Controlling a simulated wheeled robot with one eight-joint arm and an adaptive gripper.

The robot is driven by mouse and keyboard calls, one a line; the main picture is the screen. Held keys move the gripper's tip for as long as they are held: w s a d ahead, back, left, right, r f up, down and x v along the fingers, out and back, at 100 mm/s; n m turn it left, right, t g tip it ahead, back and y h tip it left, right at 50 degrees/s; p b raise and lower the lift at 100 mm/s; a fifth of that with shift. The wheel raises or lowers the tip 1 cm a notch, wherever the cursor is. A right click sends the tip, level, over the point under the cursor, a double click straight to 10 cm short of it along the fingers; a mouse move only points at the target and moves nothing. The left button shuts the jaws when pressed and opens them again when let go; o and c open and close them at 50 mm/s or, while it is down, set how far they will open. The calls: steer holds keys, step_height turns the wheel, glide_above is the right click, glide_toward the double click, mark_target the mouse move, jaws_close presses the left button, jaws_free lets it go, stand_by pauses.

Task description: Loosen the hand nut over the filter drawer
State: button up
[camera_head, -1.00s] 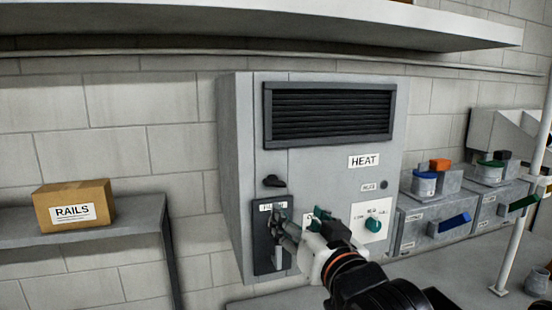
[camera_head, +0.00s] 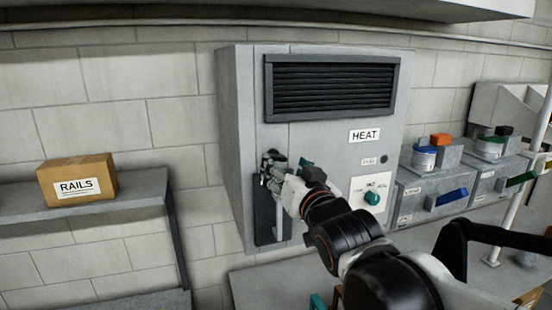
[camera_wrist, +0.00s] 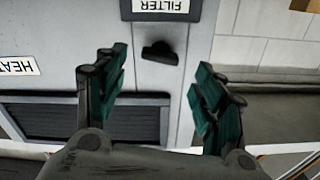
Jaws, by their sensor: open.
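The hand nut is a small black knob on the grey heater cabinet. In the wrist view the nut (camera_wrist: 160,53) shows upside down, beside the FILTER label (camera_wrist: 163,6). In the head view my gripper (camera_head: 268,168) is in front of the nut and hides most of it. The filter drawer's dark front (camera_head: 264,222) is below, partly covered by the gripper. My gripper (camera_wrist: 160,72) is open, its teal-padded fingers apart. The nut appears in the gap between the fingertips, touching neither; how far off it is in depth I cannot tell.
The cabinet has a black vent (camera_head: 330,88), a HEAT label (camera_head: 364,135) and a teal dial (camera_head: 372,198). A RAILS box (camera_head: 77,181) sits on the left shelf (camera_head: 125,196). Grey bins with coloured handles (camera_head: 452,198) stand right. An overhead shelf (camera_head: 300,10) crosses the top.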

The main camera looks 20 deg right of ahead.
mark_target(277, 160)
steer(key=shift+w+p, duration=0.35)
steer(key=shift+w, duration=2.8)
